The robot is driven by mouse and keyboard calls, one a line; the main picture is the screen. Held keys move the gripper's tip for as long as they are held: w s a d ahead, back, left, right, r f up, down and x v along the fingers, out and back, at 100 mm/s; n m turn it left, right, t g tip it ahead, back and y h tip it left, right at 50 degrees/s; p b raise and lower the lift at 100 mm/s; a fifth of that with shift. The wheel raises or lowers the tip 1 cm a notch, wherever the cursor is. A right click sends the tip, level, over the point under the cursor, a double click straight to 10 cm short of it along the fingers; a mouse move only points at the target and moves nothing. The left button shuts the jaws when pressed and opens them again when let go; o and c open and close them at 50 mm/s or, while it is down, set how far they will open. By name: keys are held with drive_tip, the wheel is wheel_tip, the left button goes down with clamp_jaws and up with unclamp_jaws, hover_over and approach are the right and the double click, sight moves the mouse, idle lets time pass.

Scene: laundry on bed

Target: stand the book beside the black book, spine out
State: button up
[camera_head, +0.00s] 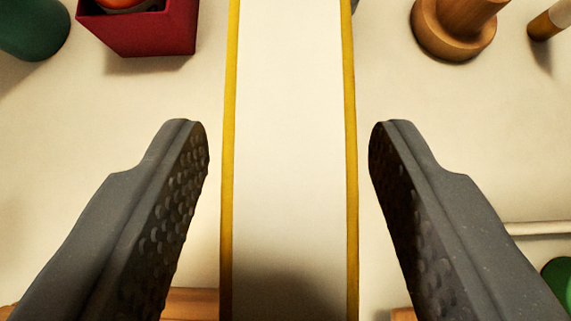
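A book with yellow covers and a white page block (288,170) runs from the top to the bottom of the view. Its page edges face me, between two thin yellow cover edges. My gripper (289,128) is open, with one dark grey finger on each side of the book. A narrow gap shows between each fingertip and the cover beside it. Both ends of the book run out of the frame, and its spine is not seen. I cannot make out a black book.
A red box (145,28) and a dark green round object (32,25) stand at upper left. A wooden turned piece (452,28) and a brown-and-white stick (551,20) are at upper right. A white rod (540,229) and a green object (560,280) lie at right. Pale surface is clear between.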

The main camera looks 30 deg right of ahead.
drive_tip(key=shift+s+a+r, duration=0.2)
drive_tip(key=shift+s+r, duration=0.15)
drive_tip(key=shift+r, duration=0.15)
drive_tip(key=v, duration=1.1)
drive_tip(key=shift+b, duration=0.3)
drive_tip(key=shift+f, duration=0.1)
